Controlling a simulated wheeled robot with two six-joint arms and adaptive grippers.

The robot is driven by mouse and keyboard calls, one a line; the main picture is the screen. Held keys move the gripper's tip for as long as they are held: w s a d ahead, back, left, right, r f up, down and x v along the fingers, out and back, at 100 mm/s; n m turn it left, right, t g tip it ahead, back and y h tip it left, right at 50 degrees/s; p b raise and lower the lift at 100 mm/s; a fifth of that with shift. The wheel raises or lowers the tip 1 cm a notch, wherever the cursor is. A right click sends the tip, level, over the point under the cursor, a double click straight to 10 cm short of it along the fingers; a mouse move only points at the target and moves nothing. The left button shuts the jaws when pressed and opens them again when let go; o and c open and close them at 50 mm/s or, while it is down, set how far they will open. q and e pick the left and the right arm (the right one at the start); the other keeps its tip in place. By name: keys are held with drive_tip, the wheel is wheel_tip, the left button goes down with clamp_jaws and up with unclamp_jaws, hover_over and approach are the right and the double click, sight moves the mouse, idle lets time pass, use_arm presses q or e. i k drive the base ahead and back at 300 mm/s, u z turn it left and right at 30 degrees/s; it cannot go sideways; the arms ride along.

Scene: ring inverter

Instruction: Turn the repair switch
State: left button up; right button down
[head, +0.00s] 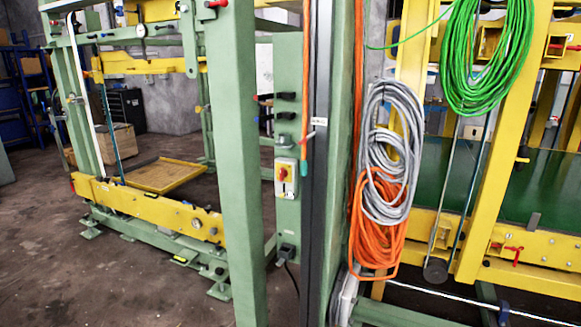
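The repair switch (283,174) looks to be the red rotary knob on a small yellow and white box (291,188). The box is fixed to a narrow green panel (289,225) near the middle of the head view. The exact angle of the knob is too small to tell. Neither of my grippers shows in the head view, and nothing touches the switch.
A thick green post (238,150) stands just left of the switch, and a dark vertical rail (318,200) just right. Grey cable coils (392,140), orange cable (378,235) and green cable (487,55) hang at right. The floor (110,285) at lower left is clear.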

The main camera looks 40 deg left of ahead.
sight(282, 172)
drive_tip(key=u, duration=0.5)
drive_tip(key=i, duration=1.1)
drive_tip(key=u, duration=0.6)
